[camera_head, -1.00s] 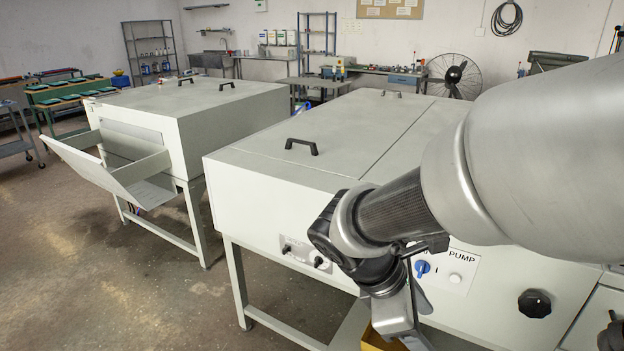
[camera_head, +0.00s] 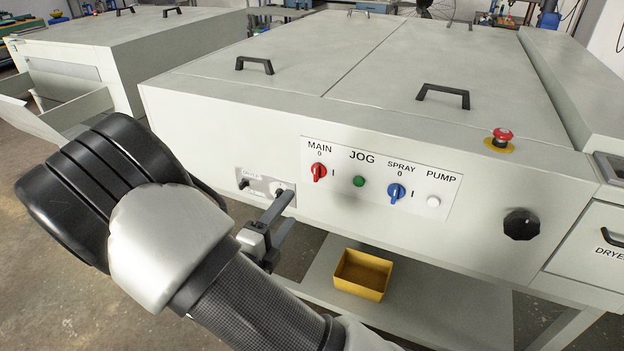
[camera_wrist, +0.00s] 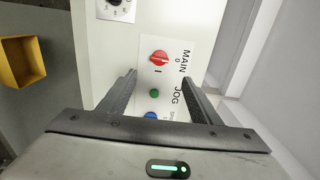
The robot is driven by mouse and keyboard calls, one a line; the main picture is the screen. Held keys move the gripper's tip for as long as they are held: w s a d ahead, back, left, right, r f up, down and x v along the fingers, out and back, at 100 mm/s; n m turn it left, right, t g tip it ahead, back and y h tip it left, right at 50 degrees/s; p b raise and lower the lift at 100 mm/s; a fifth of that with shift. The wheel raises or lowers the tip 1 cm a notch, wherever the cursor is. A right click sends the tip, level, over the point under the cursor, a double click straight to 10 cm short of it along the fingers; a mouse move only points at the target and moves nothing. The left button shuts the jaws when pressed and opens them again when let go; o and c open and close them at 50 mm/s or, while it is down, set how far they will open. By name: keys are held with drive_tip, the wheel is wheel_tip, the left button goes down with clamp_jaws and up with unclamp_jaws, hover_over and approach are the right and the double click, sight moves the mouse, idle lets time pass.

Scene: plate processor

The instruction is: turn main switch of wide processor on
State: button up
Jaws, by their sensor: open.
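The red main switch (camera_head: 319,172) sits on the white control panel under the label MAIN, with 0 above it and I at its right. Its handle looks upright, toward 0. In the wrist view the red switch (camera_wrist: 159,57) shows beyond and between the fingers, apart from them. My gripper (camera_head: 278,205) is left of and below the switch in the head view, partly hidden by my own wrist. In the wrist view my gripper (camera_wrist: 158,78) is open and empty, with its two fingers on either side of the picture's middle.
Right of the switch are a green jog button (camera_head: 359,181), a blue spray switch (camera_head: 396,193) and a white pump button (camera_head: 433,202). A red emergency button (camera_head: 502,135) and a black knob (camera_head: 521,224) stand further right. A yellow bin (camera_head: 361,275) is below.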

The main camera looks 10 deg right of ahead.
sight(315, 176)
drive_tip(key=b+x, duration=0.2)
drive_tip(key=x, duration=1.2)
drive_tip(key=shift+w+d, duration=0.3)
drive_tip(key=c, duration=1)
drive_tip(key=shift+c, duration=0.2)
